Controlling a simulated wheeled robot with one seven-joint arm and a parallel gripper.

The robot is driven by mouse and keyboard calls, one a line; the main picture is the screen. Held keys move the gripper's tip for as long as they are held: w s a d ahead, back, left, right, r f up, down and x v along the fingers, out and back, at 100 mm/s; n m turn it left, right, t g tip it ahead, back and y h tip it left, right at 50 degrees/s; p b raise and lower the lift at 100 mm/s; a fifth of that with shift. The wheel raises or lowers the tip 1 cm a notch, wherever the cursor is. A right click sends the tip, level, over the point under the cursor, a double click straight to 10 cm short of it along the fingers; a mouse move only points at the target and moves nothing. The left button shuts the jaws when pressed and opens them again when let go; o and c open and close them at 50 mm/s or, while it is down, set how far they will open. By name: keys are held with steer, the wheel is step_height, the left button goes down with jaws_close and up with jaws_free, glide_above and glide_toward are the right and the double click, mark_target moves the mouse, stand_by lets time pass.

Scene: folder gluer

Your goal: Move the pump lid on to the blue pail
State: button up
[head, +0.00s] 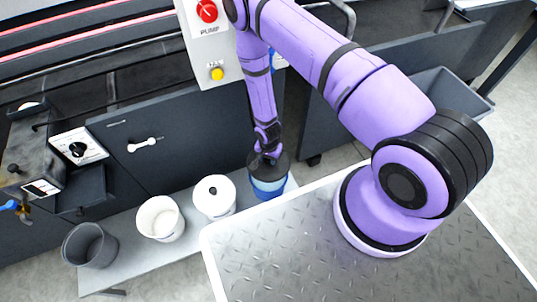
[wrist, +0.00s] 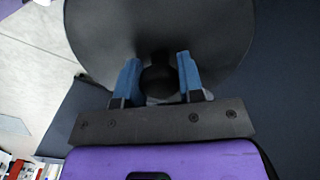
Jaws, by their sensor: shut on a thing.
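The pump lid is a dark round disc (head: 284,161) with a knob in its middle; it fills the upper part of the wrist view (wrist: 215,35). My gripper (head: 268,156) is shut on the lid's knob, with a blue finger pad on each side of it in the wrist view (wrist: 159,78). The blue pail (head: 268,188) stands at the right end of a low grey bench, directly below the lid. The lid covers the pail's mouth in the head view, and I cannot tell whether it touches the rim.
The dark machine side with a pump switch panel (head: 208,45) rises behind. My checkered deck is in front.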

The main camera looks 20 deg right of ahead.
steer(key=shift+f, duration=4.5)
steer(key=o, duration=1.2)
step_height(320, 180, up, 11)
steer(key=shift+f, duration=0.1)
